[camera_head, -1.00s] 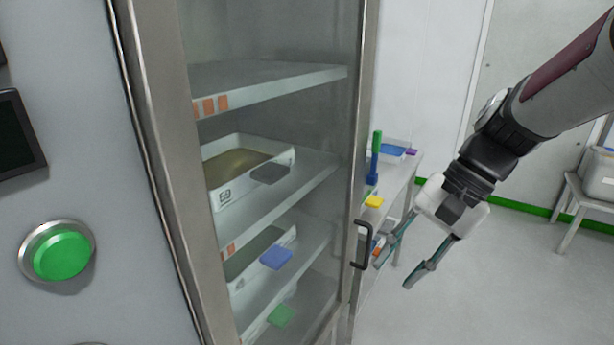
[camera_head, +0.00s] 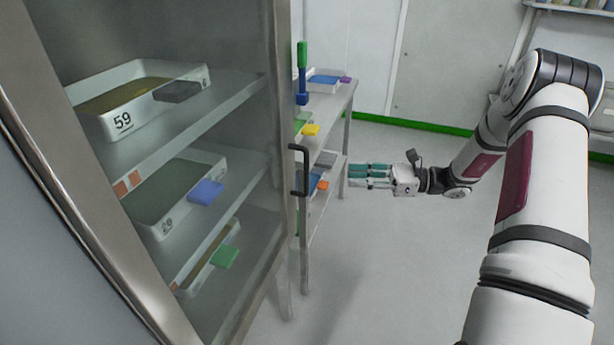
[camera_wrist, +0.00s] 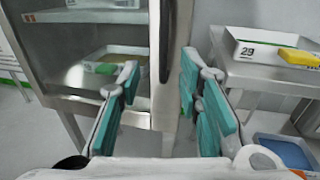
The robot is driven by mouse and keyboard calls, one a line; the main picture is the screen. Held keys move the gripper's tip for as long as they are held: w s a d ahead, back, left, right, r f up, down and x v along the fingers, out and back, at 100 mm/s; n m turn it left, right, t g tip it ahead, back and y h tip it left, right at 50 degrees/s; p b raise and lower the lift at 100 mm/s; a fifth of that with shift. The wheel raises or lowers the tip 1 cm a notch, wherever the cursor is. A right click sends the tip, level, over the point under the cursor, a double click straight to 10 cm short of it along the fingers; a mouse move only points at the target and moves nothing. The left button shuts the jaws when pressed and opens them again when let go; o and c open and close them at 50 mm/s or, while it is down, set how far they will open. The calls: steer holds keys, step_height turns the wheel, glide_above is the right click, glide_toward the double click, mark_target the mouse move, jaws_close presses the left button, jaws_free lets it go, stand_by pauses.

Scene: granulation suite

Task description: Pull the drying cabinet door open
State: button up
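The drying cabinet door (camera_head: 250,130) is a glass pane in a metal frame, and it looks shut in the head view. Its black bar handle (camera_head: 305,172) stands upright on the door's right edge. My gripper (camera_head: 352,176) is to the right of the handle, apart from it, with its fingers pointing left. In the wrist view my gripper (camera_wrist: 163,95) has its two teal-padded fingers spread wide with nothing between them. The handle (camera_wrist: 167,45) shows ahead, between and beyond the fingertips. The door (camera_wrist: 80,50) fills the upper left there.
Behind the glass, shelves hold white trays, one marked 59 (camera_head: 122,122). A metal rack (camera_head: 335,115) with trays and coloured items stands just right of the cabinet; a tray marked 29 (camera_wrist: 255,55) shows on it. Open floor (camera_head: 400,270) lies in front.

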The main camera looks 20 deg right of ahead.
glide_above(307, 192)
steer(key=shift+w+f, duration=0.25)
steer(key=shift+w, duration=0.15)
stand_by(0.4)
jaws_close()
steer(key=shift+d, duration=0.1)
